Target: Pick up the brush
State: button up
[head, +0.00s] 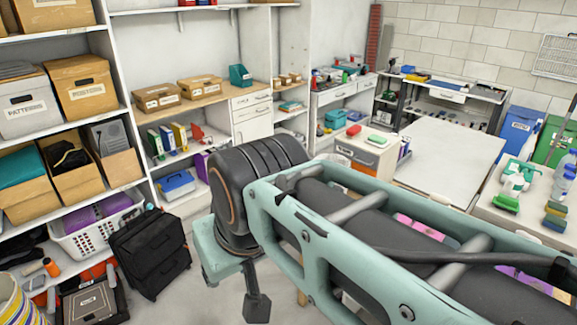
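A green item that looks like a brush (505,203) lies on the white-topped table at the right, near its front left edge. It is small in view, so I cannot be sure of its kind. My teal and black arm fills the lower middle and right foreground. A dark part hanging below the arm's left end may be a finger of my gripper (257,305). It is well to the left of the green item and apart from it. The rest of the gripper is hidden, and I see nothing held.
Spray bottles (519,178) and stacked sponges (554,216) share the right table. A bare white table (450,160) stands behind my arm. A wooden cabinet (367,152) carries a red and a green item. Shelves with boxes, a laundry basket (97,232) and a black bag (150,252) are left.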

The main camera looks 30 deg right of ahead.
aim_at(355, 131)
jog(key=z, duration=1.3)
jog(key=l+z, duration=0.2)
jog(key=z, duration=0.2)
jog(key=i+l+z, duration=0.15)
jog(key=z, duration=0.25)
jog(key=i+l, duration=0.3)
jog(key=l, duration=0.2)
